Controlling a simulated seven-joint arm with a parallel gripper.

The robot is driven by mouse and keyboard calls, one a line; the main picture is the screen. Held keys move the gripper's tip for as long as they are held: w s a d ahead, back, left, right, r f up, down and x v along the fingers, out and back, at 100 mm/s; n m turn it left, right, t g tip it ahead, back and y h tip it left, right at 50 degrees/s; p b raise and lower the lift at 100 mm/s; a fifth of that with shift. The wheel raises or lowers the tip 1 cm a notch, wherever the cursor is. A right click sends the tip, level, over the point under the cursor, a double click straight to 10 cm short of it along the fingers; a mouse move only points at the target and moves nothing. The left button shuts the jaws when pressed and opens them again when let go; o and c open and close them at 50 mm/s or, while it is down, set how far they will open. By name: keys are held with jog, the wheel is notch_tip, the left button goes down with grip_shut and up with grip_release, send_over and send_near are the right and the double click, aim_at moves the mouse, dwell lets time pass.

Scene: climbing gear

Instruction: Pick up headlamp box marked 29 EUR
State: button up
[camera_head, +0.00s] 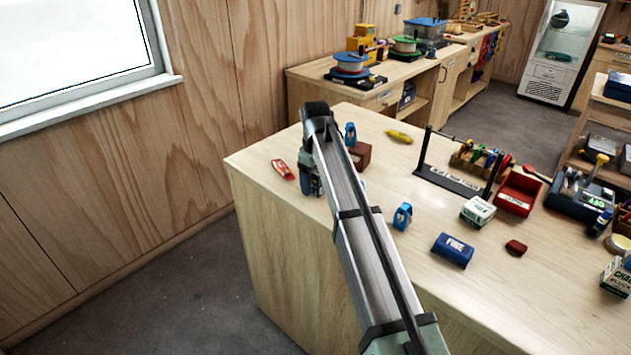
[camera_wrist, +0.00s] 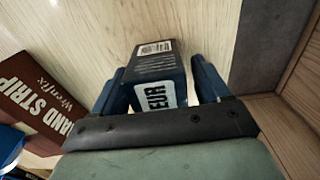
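A dark box (camera_wrist: 156,66) with a white label ending in "EUR" and a smaller printed label lies between the fingers in the wrist view. The price number is hidden behind my gripper's dark front edge. My gripper (camera_wrist: 160,84) has one blue finger on each side of the box. A narrow gap shows at the right finger; the left finger is close to the box, and contact there is unclear. In the head view my gripper (camera_head: 311,182) points down over the counter's near left corner, and my arm hides most of it and the box.
A brown-red box (camera_wrist: 38,100) marked "AND STRIP" lies left of my gripper. On the counter (camera_head: 345,120) are a red item (camera_head: 282,169), blue clips (camera_head: 402,216), a blue "FUSE" case (camera_head: 453,249), and a black rack (camera_head: 455,180). The counter's edge is close.

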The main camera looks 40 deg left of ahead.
jog(key=c, duration=1)
jog(key=shift+r, duration=0.15)
